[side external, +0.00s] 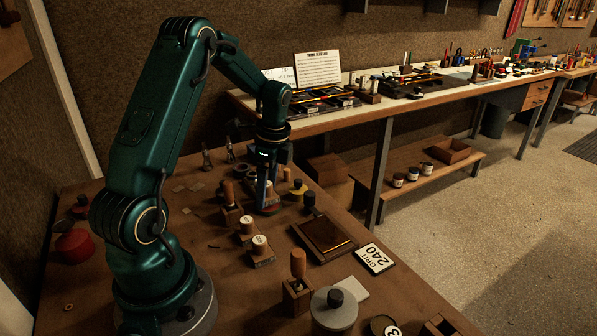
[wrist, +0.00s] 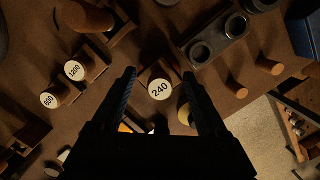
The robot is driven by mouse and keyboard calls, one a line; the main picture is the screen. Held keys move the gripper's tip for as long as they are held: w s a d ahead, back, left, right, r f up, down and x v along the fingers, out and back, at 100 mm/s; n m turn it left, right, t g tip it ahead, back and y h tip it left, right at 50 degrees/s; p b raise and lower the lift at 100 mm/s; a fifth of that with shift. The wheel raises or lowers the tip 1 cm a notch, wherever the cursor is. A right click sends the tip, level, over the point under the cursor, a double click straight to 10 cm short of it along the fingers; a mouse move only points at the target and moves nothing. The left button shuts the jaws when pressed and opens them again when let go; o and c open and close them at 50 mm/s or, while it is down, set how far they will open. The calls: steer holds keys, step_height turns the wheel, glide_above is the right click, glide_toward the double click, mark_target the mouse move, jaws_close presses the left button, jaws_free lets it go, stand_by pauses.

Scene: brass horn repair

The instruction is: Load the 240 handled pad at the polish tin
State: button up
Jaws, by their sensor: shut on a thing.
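The 240 handled pad shows in the wrist view with its round white "240" label (wrist: 160,90) between my fingers. My gripper (wrist: 159,75) is shut on it. In the side view my gripper (side external: 264,198) points straight down, low over the bench, and its fingers largely hide the pad. A low reddish disc (side external: 273,210), perhaps the polish tin, shows at the fingertips. I cannot tell whether the pad touches it. The 600 pad (wrist: 49,100) and 1200 pad (wrist: 75,71) stand apart to the left in the wrist view.
The two labelled pads (side external: 260,246) stand in front of my gripper in the side view. A yellow-lidded jar (side external: 298,189) is close on its right. A brown tray (side external: 308,246) and a "GRIT 240" card (side external: 375,258) lie to the right. Wooden-handled tools (side external: 229,194) stand close by.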

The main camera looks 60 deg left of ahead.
mark_target(269, 184)
steer(key=shift+f, duration=0.6)
stand_by(1.3)
steer(key=shift+r, duration=3.55)
steer(key=shift+w+d, duration=0.2)
steer(key=shift+d, duration=0.05)
steer(key=d+r+n, duration=0.4)
steer(key=d, duration=0.4)
steer(key=d+r+n+h, duration=0.1)
steer(key=d+r+n, duration=0.4)
steer(key=d, duration=0.3)
steer(key=shift+s+d+g, duration=0.25)
steer(key=shift+g, duration=0.05)
